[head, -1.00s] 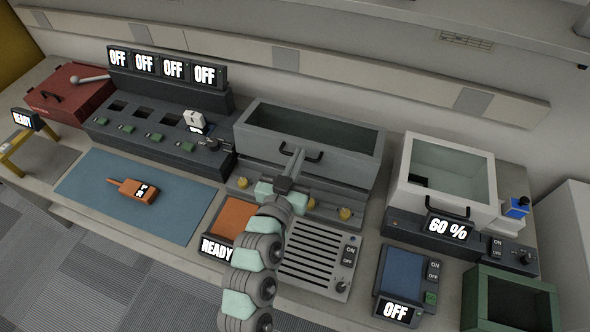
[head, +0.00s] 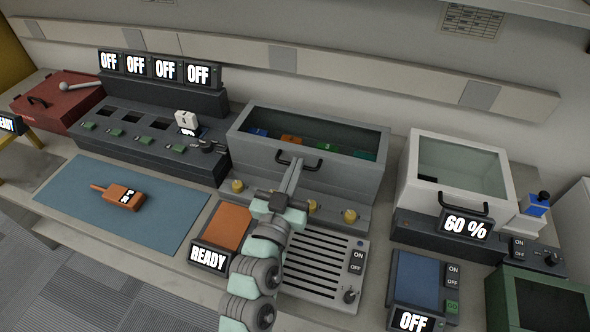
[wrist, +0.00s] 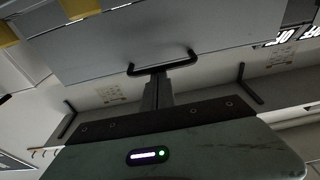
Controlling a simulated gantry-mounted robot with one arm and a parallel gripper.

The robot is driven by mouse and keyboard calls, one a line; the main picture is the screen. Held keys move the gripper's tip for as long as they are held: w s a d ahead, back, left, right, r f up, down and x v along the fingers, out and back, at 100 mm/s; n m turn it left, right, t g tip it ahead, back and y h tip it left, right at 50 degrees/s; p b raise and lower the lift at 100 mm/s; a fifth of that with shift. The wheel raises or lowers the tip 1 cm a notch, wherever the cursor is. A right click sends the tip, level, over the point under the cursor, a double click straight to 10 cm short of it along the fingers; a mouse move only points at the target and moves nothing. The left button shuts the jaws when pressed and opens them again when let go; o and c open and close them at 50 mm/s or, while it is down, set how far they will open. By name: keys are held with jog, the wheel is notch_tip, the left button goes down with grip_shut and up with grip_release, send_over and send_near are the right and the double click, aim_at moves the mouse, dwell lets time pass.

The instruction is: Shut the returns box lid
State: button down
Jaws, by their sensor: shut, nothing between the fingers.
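No label names the returns box. The grey box (head: 250,150) at centre back has an open top, with several coloured things inside, and a dark bar handle (head: 299,161) on its front panel. My gripper (head: 295,168) is shut and empty, its tips at or just in front of this handle; I cannot tell if they touch. In the wrist view, my gripper (wrist: 155,92) points at the handle (wrist: 162,65) from below. A red box (head: 62,100) with a dark handle stands at the far left, its top covered. A green box (head: 530,300) at the lower right is open.
A white box (head: 455,185) with a 60 % display stands right of the grey box. A charger row (head: 140,130) is to the left, with an orange radio (head: 124,197) on a blue mat (head: 80,205). A slotted panel (head: 315,265) lies under my arm.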

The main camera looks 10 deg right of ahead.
jog(key=shift+f, duration=0.2)
notch_tip(320, 180, up, 5)
jog(key=p, duration=0.3)
jog(key=v, duration=0.9)
jog(key=shift+f+b, duration=0.2)
jog(key=shift+b, duration=0.2)
jog(key=shift+s, duration=0.15)
